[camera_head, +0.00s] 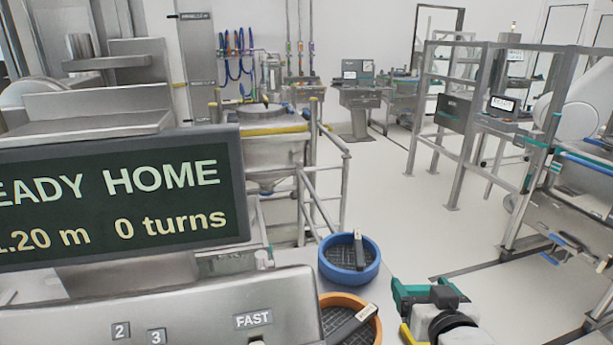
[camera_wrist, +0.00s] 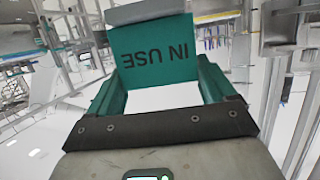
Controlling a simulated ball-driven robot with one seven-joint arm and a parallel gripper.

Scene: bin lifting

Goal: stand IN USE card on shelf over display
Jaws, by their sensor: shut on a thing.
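The teal card (camera_wrist: 153,56) with dark IN USE lettering shows in the wrist view, its text upside down there. My gripper (camera_wrist: 162,82) has its two teal fingers at the card's left and right sides and is shut on it. A grey slab (camera_wrist: 146,11) lies along the card's upper edge in that view; I cannot tell whether it belongs to the card. In the head view, the dark display (camera_head: 120,200) reads "READY HOME", its left end cut off. Metal ledges (camera_head: 98,103) show above and behind it; I cannot tell which is the shelf. The card cannot be made out there.
A metal panel (camera_head: 200,310) with FAST, 2 and 3 labels stands below the display. A blue tub (camera_head: 348,276) and an orange tub (camera_head: 374,328) hold dark grates and handled items. A steel vessel with railings (camera_head: 272,150) stands behind. Open floor (camera_head: 405,225) lies right of centre.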

